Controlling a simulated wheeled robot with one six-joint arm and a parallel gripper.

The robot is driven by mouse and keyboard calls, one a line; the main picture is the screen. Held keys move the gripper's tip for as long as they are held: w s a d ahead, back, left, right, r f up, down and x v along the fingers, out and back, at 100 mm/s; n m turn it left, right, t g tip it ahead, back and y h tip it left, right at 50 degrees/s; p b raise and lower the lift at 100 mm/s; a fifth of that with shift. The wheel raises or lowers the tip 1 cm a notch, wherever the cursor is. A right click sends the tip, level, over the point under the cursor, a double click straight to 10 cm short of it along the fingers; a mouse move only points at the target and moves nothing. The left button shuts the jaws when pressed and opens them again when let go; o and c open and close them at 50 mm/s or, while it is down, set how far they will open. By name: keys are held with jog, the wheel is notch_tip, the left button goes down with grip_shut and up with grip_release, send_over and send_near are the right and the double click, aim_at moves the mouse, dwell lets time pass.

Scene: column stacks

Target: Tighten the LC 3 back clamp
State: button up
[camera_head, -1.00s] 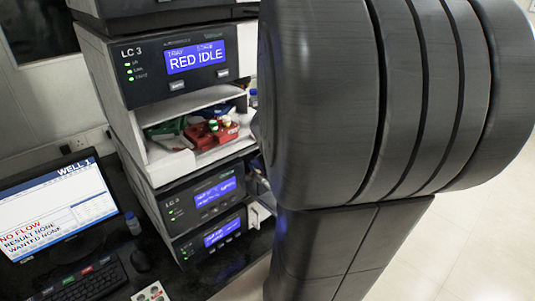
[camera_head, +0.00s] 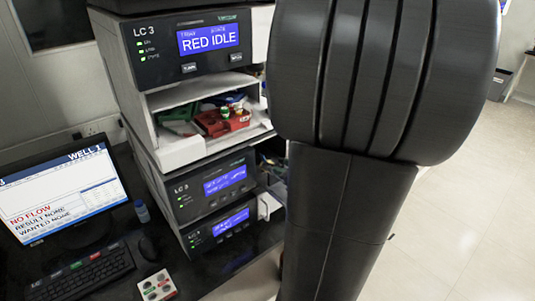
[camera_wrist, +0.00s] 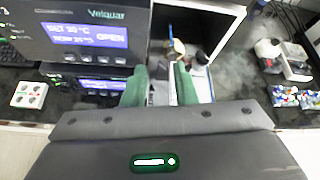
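The LC 3 stack (camera_head: 150,95) stands left of centre in the head view, its top screen reading RED IDLE. My dark arm covers the area right of it, and my gripper is out of sight there. In the wrist view my gripper (camera_wrist: 160,78) has two green fingers spread apart, with no held object visible between them. Just beyond them is a module front (camera_wrist: 85,38) whose screen reads OPEN, beside a white-edged open compartment (camera_wrist: 240,12). A small tan-topped part (camera_wrist: 179,47) and a blue-and-white part (camera_wrist: 201,58) show there. I cannot make out the back clamp for certain.
A monitor (camera_head: 60,190) reading NO FLOW, a keyboard (camera_head: 85,275) and a button box (camera_head: 157,285) sit on the dark bench left of the stack. A red tray (camera_head: 222,122) is on the stack's shelf. White containers (camera_wrist: 270,50) stand right in the wrist view.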

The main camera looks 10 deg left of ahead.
aim_at(263, 156)
jog(key=shift+t, duration=0.5)
jog(key=x, duration=0.9)
jog(key=w+r+x, duration=0.1)
jog(key=x, duration=0.3)
jog(key=shift+w+a, duration=0.1)
jog(key=shift+w, duration=0.05)
grip_shut()
